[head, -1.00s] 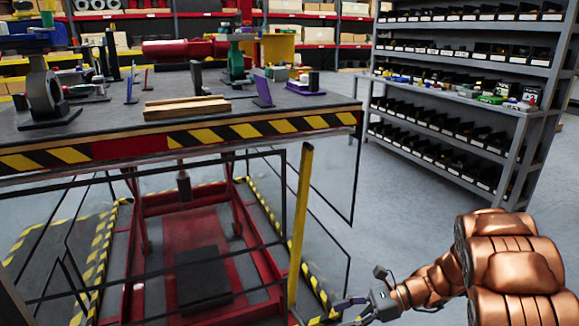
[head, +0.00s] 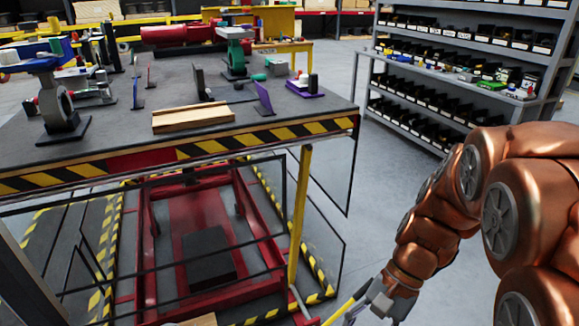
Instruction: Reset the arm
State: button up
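My copper-coloured arm comes in from the right and reaches down to the bottom edge. My grey gripper (head: 352,312) is at the bottom, right of the workbench's yellow post and below the bench top. It is partly cut off by the picture's edge. A thin yellow strip shows beside its fingers; I cannot tell whether it is part of the gripper or something else. Its opening is not clear. The workbench (head: 110,142) carries a green valve part (head: 236,55), a red cylinder (head: 183,35) and a grey ring-shaped part on a stand (head: 60,110), all away from my gripper.
A wooden block (head: 194,116) lies near the bench's front edge, with a purple bracket (head: 263,98) to its right. Under the bench is a red lift frame (head: 150,260). A grey shelf of black bins (head: 450,60) stands back right. Open floor (head: 385,160) lies between.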

jog(key=s+d+r+n+t+h+p, duration=0.2)
jog(key=s+d+r+n+h+p, duration=0.3)
jog(key=r, duration=0.6)
jog(key=shift+s+d+r+n+p, duration=0.2)
jog(key=shift+s+r+n+p, duration=0.2)
jog(key=shift+s+n+p, duration=1.3)
